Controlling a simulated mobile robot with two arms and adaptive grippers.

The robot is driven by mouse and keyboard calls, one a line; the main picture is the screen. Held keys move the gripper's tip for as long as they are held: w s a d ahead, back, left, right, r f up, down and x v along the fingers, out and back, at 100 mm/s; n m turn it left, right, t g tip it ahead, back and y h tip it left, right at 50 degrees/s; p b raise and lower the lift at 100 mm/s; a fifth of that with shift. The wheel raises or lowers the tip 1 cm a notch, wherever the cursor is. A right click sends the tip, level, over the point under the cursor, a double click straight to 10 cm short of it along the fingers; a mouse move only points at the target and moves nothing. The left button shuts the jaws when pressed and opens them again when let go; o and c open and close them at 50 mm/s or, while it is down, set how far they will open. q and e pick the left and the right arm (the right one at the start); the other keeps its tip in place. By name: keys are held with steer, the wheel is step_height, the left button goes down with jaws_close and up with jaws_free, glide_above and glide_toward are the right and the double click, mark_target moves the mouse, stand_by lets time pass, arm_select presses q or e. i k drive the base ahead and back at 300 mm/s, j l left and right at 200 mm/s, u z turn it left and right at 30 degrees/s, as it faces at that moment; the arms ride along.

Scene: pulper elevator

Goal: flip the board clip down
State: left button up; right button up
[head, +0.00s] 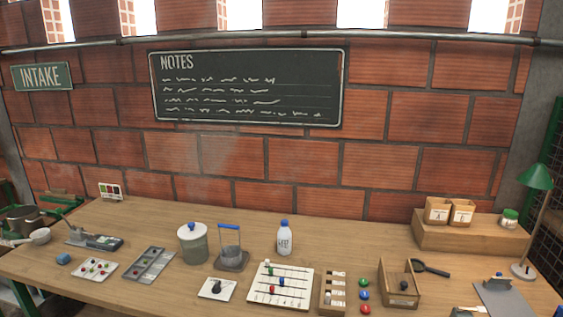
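Neither of my grippers shows in the head view.
A green lamp (536,177) stands right of the clipboard. A magnifying glass (431,268) and an open wooden box (399,301) lie to its left. A wooden step (470,238) with small boxes stands behind. Bead boards, jars and a bottle (284,240) fill the middle.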

mark_target(498, 280)
steer(key=z, duration=1.5)
